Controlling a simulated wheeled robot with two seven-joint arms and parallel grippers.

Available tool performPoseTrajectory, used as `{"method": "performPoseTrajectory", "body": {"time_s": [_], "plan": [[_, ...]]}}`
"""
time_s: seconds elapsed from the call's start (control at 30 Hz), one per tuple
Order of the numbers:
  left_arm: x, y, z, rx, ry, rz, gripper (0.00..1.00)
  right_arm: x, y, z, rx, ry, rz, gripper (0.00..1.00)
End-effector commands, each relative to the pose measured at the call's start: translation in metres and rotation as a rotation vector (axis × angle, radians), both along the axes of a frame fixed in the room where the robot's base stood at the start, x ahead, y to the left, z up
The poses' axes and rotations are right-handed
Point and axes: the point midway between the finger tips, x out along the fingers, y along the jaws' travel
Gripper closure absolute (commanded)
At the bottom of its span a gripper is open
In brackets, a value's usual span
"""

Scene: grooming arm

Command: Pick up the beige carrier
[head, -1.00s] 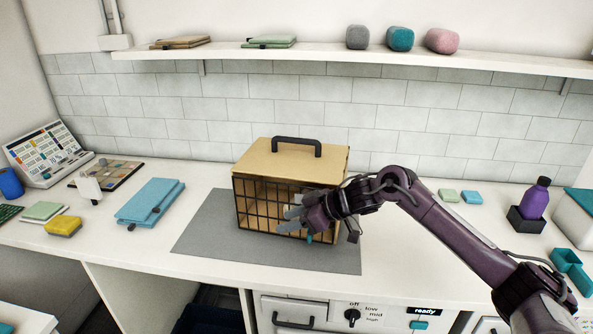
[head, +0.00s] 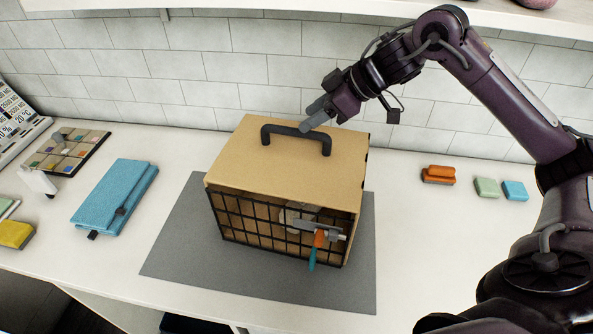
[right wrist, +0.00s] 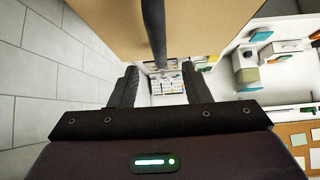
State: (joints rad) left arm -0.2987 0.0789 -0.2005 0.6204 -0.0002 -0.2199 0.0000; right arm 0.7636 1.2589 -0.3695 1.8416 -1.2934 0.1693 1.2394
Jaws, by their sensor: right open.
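The beige carrier (head: 235,165) stands upright on a grey mat (head: 165,255). Its front is a black grid door (head: 250,222) with a grey latch bar (head: 320,229) and an orange and teal tag. Its black handle (head: 268,132) arches over the top. My right gripper (head: 312,115) is at the handle's right part, fingers pointing down-left, open and empty. In the right wrist view, the handle (right wrist: 153,30) runs between the two spread fingers of my right gripper (right wrist: 158,82), above the carrier's beige top (right wrist: 105,20). I cannot tell whether the fingers touch the handle. My left gripper is out of view.
A blue folded pouch (head: 115,195) lies left of the mat. An orange block (head: 438,175), a green block (head: 486,187) and a blue block (head: 515,190) lie to the right. The tiled wall (head: 235,50) is close behind.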

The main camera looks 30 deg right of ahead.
Motion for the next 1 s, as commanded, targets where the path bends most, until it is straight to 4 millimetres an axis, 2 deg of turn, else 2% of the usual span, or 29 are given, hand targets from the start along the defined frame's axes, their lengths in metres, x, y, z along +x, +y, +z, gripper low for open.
{"method": "performPoseTrajectory", "body": {"time_s": [0.2, 0.33, 0.5, 0.73, 0.77, 1.0], "plan": [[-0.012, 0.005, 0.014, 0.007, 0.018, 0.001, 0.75, 0.011, 0.010, -0.018, 0.001, 0.004, -0.001, 0.57], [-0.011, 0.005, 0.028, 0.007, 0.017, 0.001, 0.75, 0.019, 0.016, -0.036, 0.002, 0.006, -0.001, 0.57], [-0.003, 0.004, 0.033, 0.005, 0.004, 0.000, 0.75, 0.028, 0.026, -0.050, 0.002, 0.002, 0.000, 0.57], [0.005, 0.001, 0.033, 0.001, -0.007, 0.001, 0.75, 0.029, 0.027, -0.053, 0.000, 0.000, -0.001, 0.57], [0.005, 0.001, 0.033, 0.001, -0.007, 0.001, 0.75, 0.029, 0.027, -0.053, 0.000, 0.000, -0.001, 0.58], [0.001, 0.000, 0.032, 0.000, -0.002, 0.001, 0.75, 0.029, 0.027, -0.053, 0.000, 0.000, -0.001, 0.90]]}}
